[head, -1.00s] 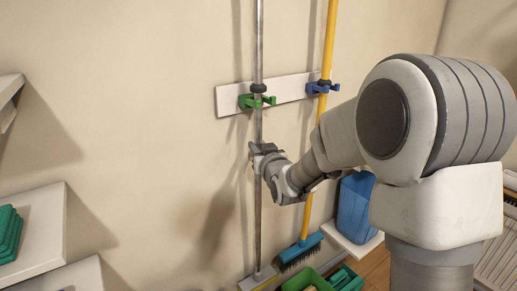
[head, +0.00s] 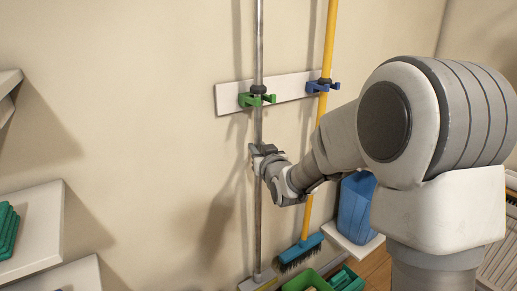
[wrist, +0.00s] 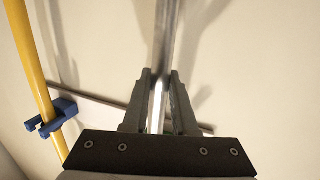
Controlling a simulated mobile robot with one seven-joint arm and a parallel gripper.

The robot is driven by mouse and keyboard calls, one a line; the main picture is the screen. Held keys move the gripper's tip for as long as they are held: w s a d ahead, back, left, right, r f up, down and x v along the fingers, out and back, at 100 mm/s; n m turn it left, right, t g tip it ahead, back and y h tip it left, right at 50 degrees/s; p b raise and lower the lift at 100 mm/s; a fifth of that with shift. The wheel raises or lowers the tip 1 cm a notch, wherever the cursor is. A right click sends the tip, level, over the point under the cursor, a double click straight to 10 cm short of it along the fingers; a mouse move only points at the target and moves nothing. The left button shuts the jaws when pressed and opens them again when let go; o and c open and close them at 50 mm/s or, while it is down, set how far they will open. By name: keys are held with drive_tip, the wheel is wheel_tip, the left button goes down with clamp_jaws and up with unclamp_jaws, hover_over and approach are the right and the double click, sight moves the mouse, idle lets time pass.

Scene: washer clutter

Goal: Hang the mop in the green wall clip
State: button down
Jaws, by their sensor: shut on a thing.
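The mop has a long grey metal handle (head: 259,45) standing upright along the wall, with a dark collar at clip height. Its grey base (head: 257,280) shows low at the bottom of the head view. The green wall clip (head: 257,100) is on a white wall rail, and the handle and collar are at the clip, with the collar just above its prongs; I cannot tell whether the handle is fully seated. My gripper (head: 263,150) is shut on the handle below the clip. The wrist view shows both fingers (wrist: 160,95) around the handle (wrist: 164,40).
A yellow-handled broom (head: 329,45) with a blue brush head hangs in a blue clip (head: 322,87) just right. The wall left of the mop is bare.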

drive_tip(key=shift+f+b, duration=0.45)
drive_tip(key=shift+b, duration=0.1)
drive_tip(key=c, duration=0.7)
unclamp_jaws()
drive_tip(key=shift+o, duration=0.4)
drive_tip(key=shift+f, duration=0.1)
drive_tip(key=s+d+f+m+g+h+b, duration=0.1)
drive_tip(key=s+d+g+h, duration=0.3)
drive_tip(key=s, duration=0.8)
drive_tip(key=s+d+f+m+g+y+b, duration=0.1)
drive_tip(key=s+d+g, duration=0.3)
drive_tip(key=s, duration=0.9)
drive_tip(key=s+d+f+m+g+h+b, duration=0.15)
drive_tip(key=s+d, duration=0.45)
drive_tip(key=s, duration=0.6)
wheel_tip(320, 180, up, 18)
drive_tip(key=s+g+p, duration=0.1)
drive_tip(key=p, duration=1.7)
drive_tip(key=shift+s, duration=0.2)
